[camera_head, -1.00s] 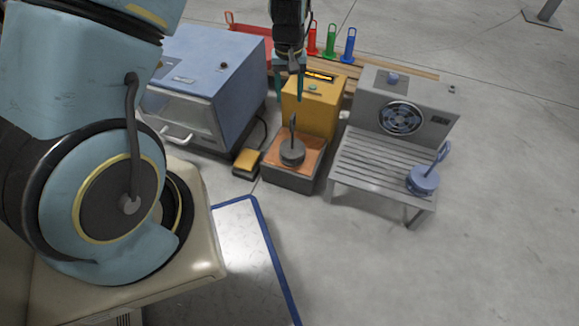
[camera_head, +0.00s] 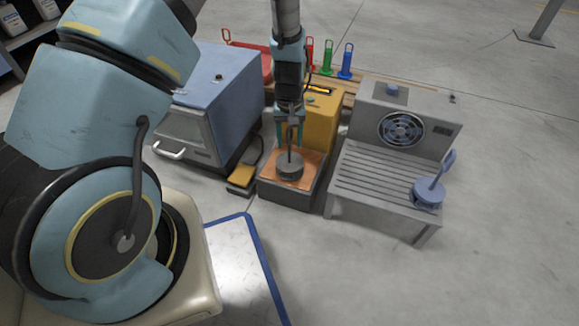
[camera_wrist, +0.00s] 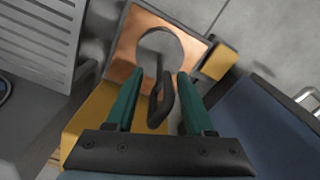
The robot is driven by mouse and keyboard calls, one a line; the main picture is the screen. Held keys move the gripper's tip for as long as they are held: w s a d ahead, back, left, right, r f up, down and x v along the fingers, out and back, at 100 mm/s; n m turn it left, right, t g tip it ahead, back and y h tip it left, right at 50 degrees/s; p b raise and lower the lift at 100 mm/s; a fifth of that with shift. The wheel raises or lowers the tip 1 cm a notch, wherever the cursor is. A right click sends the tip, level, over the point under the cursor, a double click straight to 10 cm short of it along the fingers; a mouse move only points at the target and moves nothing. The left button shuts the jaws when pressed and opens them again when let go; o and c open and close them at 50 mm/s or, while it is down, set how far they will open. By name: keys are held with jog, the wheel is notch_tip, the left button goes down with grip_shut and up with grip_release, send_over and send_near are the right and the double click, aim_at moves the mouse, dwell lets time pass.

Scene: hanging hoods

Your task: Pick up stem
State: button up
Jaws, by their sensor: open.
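A dark grey stem with a round base (camera_head: 289,173) stands upright on the copper-coloured plate of a grey block (camera_head: 290,195). In the wrist view its round disc (camera_wrist: 160,46) lies beyond the fingertips, and its looped handle (camera_wrist: 161,100) shows between the two green fingers. My gripper (camera_head: 290,143) is open, pointing down right over the stem, with its fingers on either side of the handle. I cannot tell whether either finger touches it. A second, blue stem-like piece with a round base (camera_head: 428,194) sits on the slatted bench at right.
A yellow box (camera_head: 323,118) stands just behind the block. A blue-grey oven-like box (camera_head: 215,95) is at left, with a small yellow pedal (camera_head: 241,177) before it. The grey slatted bench with a fan (camera_head: 375,170) is at right.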

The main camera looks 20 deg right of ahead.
jog(key=shift+f, duration=0.8)
grip_shut()
dwell(0.8)
